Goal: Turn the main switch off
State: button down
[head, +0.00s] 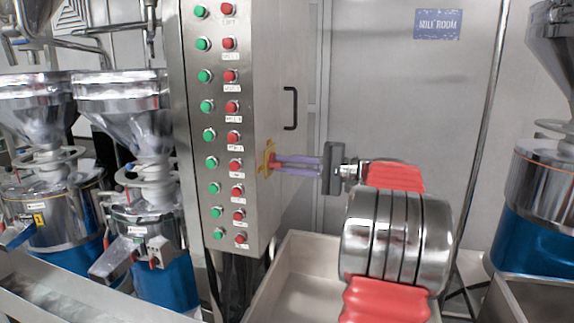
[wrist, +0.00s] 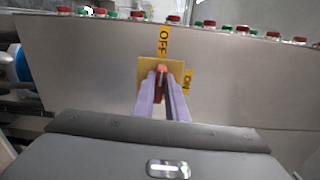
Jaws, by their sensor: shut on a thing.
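The main switch has a yellow plate (head: 266,151) on the side of the steel control cabinet. In the wrist view the plate (wrist: 177,73) is upper centre, and its red handle (wrist: 161,71) shows between my fingertips. A yellow OFF label (wrist: 163,40) is above the plate and an ON label (wrist: 188,82) is at its right. My gripper (head: 274,163) reaches the switch from the right with its pale purple fingers. It also shows in the wrist view (wrist: 161,78), shut on the handle. The fingers partly hide the handle, so its exact angle is hard to tell.
The steel control cabinet (head: 266,80) has rows of green and red buttons on its front and a black door handle (head: 290,108). Steel grinders (head: 150,130) stand at the left. A pale tray (head: 293,262) is below my arm. A closed door is behind.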

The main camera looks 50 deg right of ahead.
jog(key=shift+a+f+n, duration=0.1)
jog(key=shift+f+n, duration=0.15)
jog(key=shift+n, duration=0.05)
jog(key=c, duration=1.8)
grip_release()
jog(key=shift+r, duration=0.1)
jog(key=shift+o, duration=0.2)
jog(key=v, duration=1.4)
